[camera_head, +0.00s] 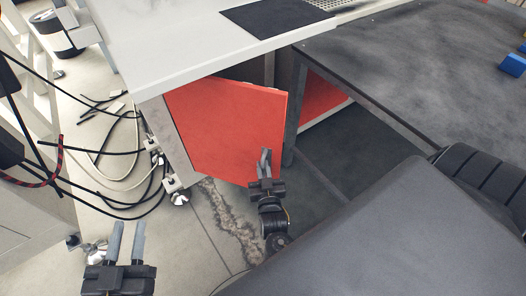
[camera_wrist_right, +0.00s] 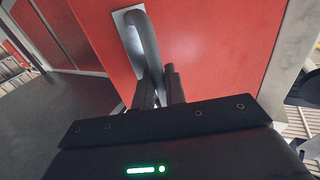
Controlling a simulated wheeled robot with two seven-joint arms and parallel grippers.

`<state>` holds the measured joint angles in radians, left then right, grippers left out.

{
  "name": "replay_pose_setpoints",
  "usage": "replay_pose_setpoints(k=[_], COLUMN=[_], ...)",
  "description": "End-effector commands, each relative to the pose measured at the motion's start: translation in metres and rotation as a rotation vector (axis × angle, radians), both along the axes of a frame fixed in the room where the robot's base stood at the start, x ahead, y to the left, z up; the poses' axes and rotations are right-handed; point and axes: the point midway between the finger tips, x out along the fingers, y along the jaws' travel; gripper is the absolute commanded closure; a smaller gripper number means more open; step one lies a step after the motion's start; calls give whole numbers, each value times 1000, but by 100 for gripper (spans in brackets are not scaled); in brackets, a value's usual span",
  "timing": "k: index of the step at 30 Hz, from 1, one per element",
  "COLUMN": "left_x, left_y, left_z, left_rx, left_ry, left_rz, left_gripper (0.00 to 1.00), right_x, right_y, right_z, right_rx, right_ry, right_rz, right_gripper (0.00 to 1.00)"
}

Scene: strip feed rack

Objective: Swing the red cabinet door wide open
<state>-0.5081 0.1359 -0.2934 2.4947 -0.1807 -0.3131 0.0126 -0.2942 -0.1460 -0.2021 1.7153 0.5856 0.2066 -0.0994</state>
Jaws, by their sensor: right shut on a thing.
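The red cabinet door (camera_head: 225,120) stands partly open under the pale countertop, hinged on its left side. A dark gap shows above and behind its right edge. In the right wrist view the red door (camera_wrist_right: 210,45) fills much of the picture, with a grey bar handle (camera_wrist_right: 141,38) on a light plate. My right gripper (camera_head: 265,158) is at the lower right part of the door, and its fingers (camera_wrist_right: 160,88) are closed around the lower part of the handle. My left gripper (camera_head: 126,238) is open and empty, low at the left, apart from the door.
Loose black and white cables (camera_head: 115,150) lie on the floor left of the cabinet. A dark table (camera_head: 420,70) stands at the right, its leg (camera_head: 293,110) near the door's free edge. The floor below the door is clear.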

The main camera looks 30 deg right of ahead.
Motion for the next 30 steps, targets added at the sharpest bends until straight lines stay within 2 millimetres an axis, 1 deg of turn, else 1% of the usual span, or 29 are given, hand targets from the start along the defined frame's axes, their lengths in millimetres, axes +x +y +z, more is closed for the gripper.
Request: replay_pose_setpoints(k=[1, 16, 17, 18, 30], left_x=[0, 1, 1, 1, 1], left_y=[1, 2, 2, 2, 2], left_z=[-1, -4, -4, -4, -4], left_rx=[4, 11, 11, 11, 11], left_ry=[8, 23, 23, 23, 23], left_rz=[3, 9, 9, 9, 9], left_gripper=[71, 71, 71, 71, 71], right_x=[1, 3, 3, 3, 1], right_y=[3, 7, 7, 7, 3], right_z=[1, 1, 1, 1, 1], right_rx=[1, 1, 1, 1, 0], right_ry=[-3, -3, -3, -4, -2], right_rz=[4, 9, 9, 8, -2], right_gripper=[100, 100, 85, 83, 83])
